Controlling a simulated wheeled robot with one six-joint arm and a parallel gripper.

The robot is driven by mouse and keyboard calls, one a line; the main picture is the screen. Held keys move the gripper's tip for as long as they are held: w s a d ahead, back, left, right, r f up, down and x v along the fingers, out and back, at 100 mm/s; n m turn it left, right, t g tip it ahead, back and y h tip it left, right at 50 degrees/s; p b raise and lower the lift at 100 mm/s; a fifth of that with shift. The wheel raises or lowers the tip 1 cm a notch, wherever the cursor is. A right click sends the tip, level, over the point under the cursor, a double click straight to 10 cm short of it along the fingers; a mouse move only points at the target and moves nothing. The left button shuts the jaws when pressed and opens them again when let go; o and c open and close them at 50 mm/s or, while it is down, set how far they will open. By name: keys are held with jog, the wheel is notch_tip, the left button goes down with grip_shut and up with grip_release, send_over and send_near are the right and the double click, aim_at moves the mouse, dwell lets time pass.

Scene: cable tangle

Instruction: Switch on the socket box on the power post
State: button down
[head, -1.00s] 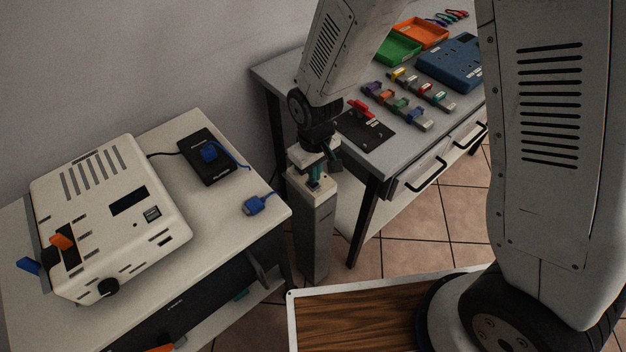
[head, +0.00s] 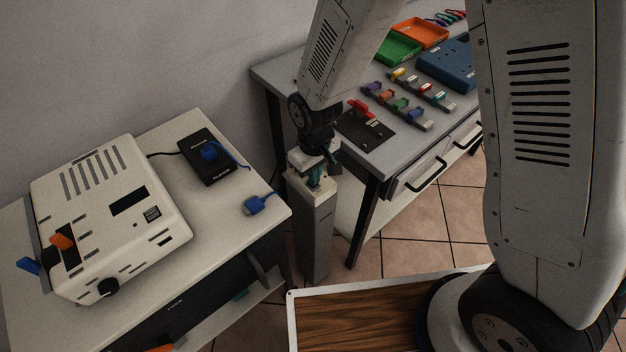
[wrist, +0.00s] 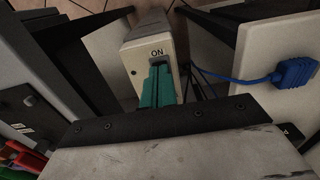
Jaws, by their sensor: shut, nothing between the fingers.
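The power post (head: 312,235) is a grey column between the two tables, with a pale socket box (head: 323,190) on its top. In the wrist view the box's top face (wrist: 139,52) carries the label "ON" beside a dark slot. My gripper (head: 315,176) has teal fingers, which also show in the wrist view (wrist: 158,86). They are shut with nothing between them and point down at the dark slot by the label. The fingers cover most of the slot, so the switch's position is hidden. I cannot tell whether the tips touch it.
A white table on the left holds a cream appliance (head: 110,215), a black box (head: 207,158) and a blue plug (head: 258,204). The grey workbench behind holds trays, coloured clips and a black panel with a red lever (head: 361,108). A wood-topped surface (head: 360,318) lies in front.

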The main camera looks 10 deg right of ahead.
jog(key=shift+f, duration=0.35)
jog(key=shift+r, duration=3.5)
jog(key=s+d+r+m, duration=0.3)
jog(key=s+d+r, duration=0.6)
jog(key=r, duration=0.3)
jog(key=s+d+r+m+t, duration=0.1)
jog(key=s+d+r+m, duration=0.2)
jog(key=s+d+r, duration=0.7)
notch_tip(320, 180, up, 2)
jog(key=shift+s+d+m, duration=0.25)
jog(key=shift+d+m, duration=0.15)
jog(key=shift+d, duration=0.55)
